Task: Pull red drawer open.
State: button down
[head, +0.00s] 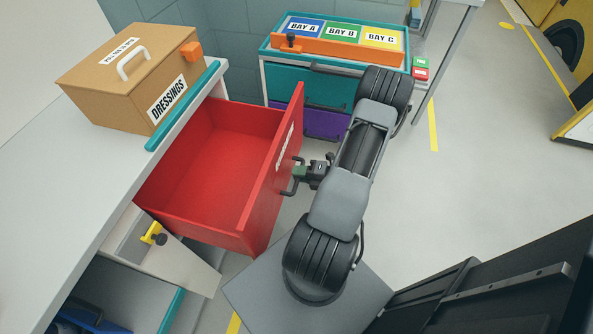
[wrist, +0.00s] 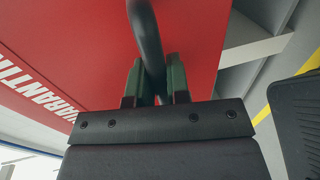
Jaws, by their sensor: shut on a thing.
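The red drawer (head: 215,165) stands well out from the white cabinet in the head view, and its inside looks empty. Its red front, with white lettering, fills much of the wrist view (wrist: 85,50). A dark bar handle (wrist: 147,38) is on that front; in the head view it is partly hidden by my gripper. My gripper (head: 303,172) is at the drawer front. In the wrist view its two fingers (wrist: 160,85) are shut around the handle, one on each side.
A cardboard box (head: 130,75) marked DRESSINGS sits on the white worktop (head: 60,190). A yellow latch piece (head: 150,233) is below the drawer. A bay unit (head: 285,80) with teal and purple drawers stands behind my arm.

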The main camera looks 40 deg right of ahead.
jog(key=c, duration=1.1)
grip_release()
jog(key=shift+d, duration=0.1)
jog(key=v, duration=1.3)
jog(key=shift+s+d+p, duration=0.2)
jog(key=shift+s+p, duration=0.05)
jog(key=shift+p, duration=0.2)
